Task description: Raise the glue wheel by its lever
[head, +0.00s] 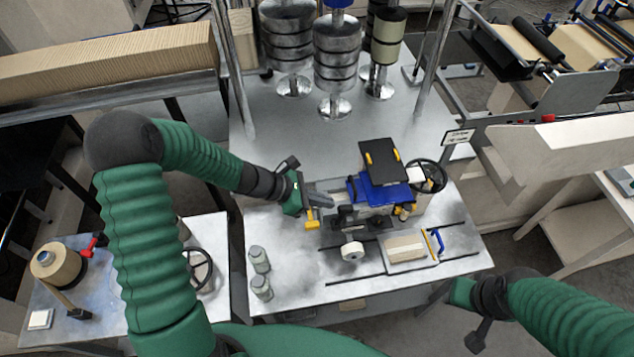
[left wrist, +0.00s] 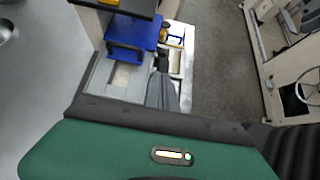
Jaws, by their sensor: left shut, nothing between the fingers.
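The blue glue unit (head: 378,190) with a black top plate stands on the steel table. A pale wheel (head: 352,251), which looks like the glue wheel, sits at its front, low over the table. A yellow handle (head: 312,220), possibly the lever, shows just below my left gripper (head: 328,201); I cannot tell whether they touch. My left gripper is shut and empty, pointing right at the unit's left side. Its fingers (left wrist: 162,92) also show in the left wrist view, beside the blue unit (left wrist: 131,35). My right gripper (head: 478,336) hangs off the table's front right; its fingers are unclear.
A tray with a pale block (head: 404,247) and a blue-handled tool (head: 438,240) lie right of the wheel. Metal weights (head: 337,52) and upright posts stand at the back. A black handwheel (head: 430,176) is at the unit's right.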

